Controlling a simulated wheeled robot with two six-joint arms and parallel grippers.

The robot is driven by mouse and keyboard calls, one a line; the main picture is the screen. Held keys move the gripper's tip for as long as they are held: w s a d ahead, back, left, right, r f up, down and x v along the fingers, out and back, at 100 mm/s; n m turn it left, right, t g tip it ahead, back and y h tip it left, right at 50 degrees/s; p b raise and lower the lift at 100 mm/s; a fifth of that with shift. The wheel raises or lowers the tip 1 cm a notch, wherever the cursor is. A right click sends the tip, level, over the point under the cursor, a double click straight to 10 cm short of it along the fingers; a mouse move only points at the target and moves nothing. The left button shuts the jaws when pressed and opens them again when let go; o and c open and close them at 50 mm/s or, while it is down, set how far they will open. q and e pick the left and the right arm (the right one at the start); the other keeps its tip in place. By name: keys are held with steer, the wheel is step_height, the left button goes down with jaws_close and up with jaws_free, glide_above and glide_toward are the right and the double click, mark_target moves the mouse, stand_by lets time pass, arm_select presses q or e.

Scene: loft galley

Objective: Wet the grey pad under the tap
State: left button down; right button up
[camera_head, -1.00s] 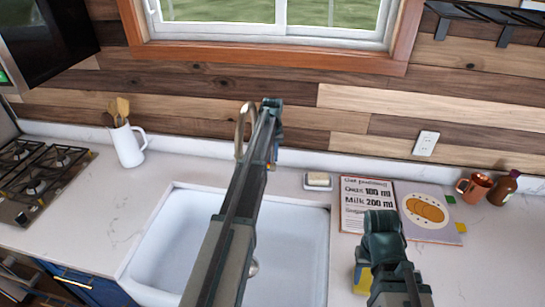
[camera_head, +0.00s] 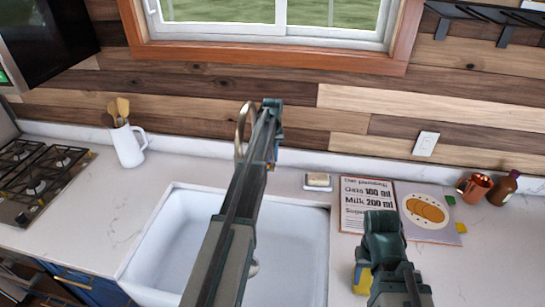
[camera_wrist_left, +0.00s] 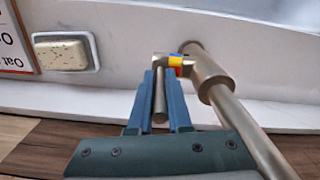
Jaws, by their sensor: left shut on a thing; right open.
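My left gripper (camera_head: 272,155) is at the tap (camera_head: 243,125) behind the sink. In the left wrist view, my left gripper (camera_wrist_left: 160,92) is shut on the thin metal tap lever (camera_wrist_left: 159,108), beside the tap body (camera_wrist_left: 207,80) with its red and blue mark. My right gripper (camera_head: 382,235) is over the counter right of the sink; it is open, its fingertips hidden. A yellow thing (camera_head: 361,280) shows partly beside it; I cannot tell whether it belongs to the pad. No grey pad is clearly visible. I see no running water.
The white sink (camera_head: 295,245) is partly hidden by my left arm. A cream block (camera_head: 318,179) lies on a small dish behind it. A recipe sheet (camera_head: 366,200), copper mug (camera_head: 474,186) and brown bottle (camera_head: 503,188) are at right. A white jug (camera_head: 127,146) with utensils stands left.

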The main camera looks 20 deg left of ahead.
stand_by(0.3)
arm_select(q)
steer(key=shift+d+y, duration=0.35)
steer(key=shift+y, duration=0.25)
steer(key=c, duration=0.8)
jaws_free()
steer(key=shift+w, duration=0.1)
steer(key=shift+c, duration=0.2)
step_height(320, 180, up, 14)
steer(key=d+p, duration=0.1)
steer(key=p, duration=1.2)
steer(key=shift+w+d+f+p, duration=0.15)
steer(key=shift+d+p, duration=0.05)
steer(key=shift+p, duration=0.1)
